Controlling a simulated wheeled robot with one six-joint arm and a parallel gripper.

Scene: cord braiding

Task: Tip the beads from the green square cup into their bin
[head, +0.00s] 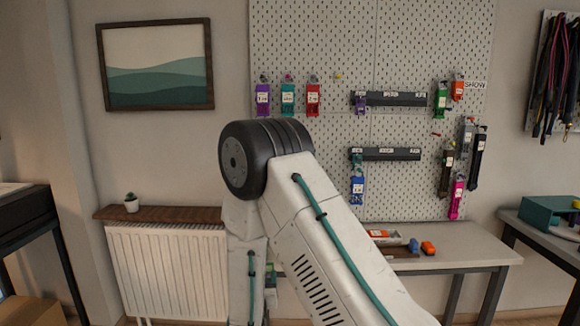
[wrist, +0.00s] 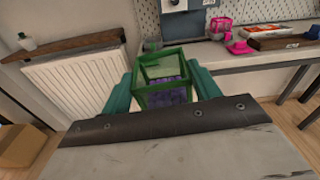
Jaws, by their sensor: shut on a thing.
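The green square cup (wrist: 163,70) is between the two teal fingers of my gripper (wrist: 163,88) in the wrist view. The fingers are shut on its sides. Purple beads (wrist: 166,94) lie inside the cup. The cup's open top shows, and its lower part is hidden by my gripper's body. In the head view my arm covers the middle, and I cannot make out the gripper or the cup there. I cannot tell which thing is the beads' bin.
A workbench (head: 455,246) stands under the pegboard (head: 400,55). In the wrist view a pink container (wrist: 220,28), a pink object (wrist: 238,46) and a tray (wrist: 285,42) lie on it. A radiator (head: 165,270) and wooden shelf (head: 170,214) are at the left.

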